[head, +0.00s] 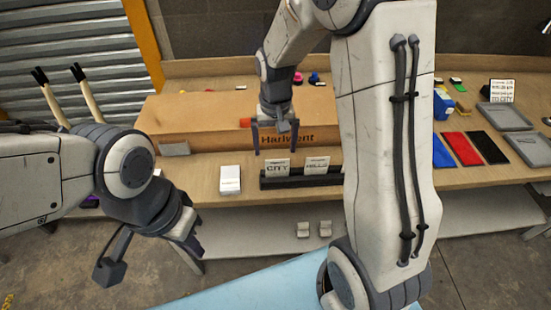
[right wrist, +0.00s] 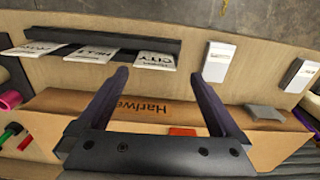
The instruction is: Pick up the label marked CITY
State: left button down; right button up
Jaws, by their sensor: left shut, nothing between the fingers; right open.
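The white label marked CITY (head: 277,168) stands in a black rack (head: 298,182) at the table's front; it also shows in the right wrist view (right wrist: 155,61). A label that seems to read HILLS (head: 316,165) stands to its right. My right gripper (head: 274,149) is open and empty, just above and behind the CITY label. In the right wrist view, the CITY label lies beyond the fingertips, between their lines, apart from them. My left gripper (head: 190,240) is shut and empty, low at the left in front of the table.
A long cardboard box (head: 215,115) stands behind the rack. A white block (head: 230,179) is left of the rack; a second white block (right wrist: 299,75) shows in the right wrist view. A third label (right wrist: 33,49) stands in the rack. Coloured pads and grey trays (head: 503,116) lie at the right.

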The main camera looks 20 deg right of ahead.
send_over(277, 168)
notch_tip(277, 168, down, 5)
notch_tip(277, 168, down, 6)
jog(key=shift+w+r+p, duration=0.1)
jog(key=shift+r+p, duration=0.05)
jog(key=shift+p, duration=0.85)
jog(key=shift+c, duration=0.3)
jog(key=c, duration=1)
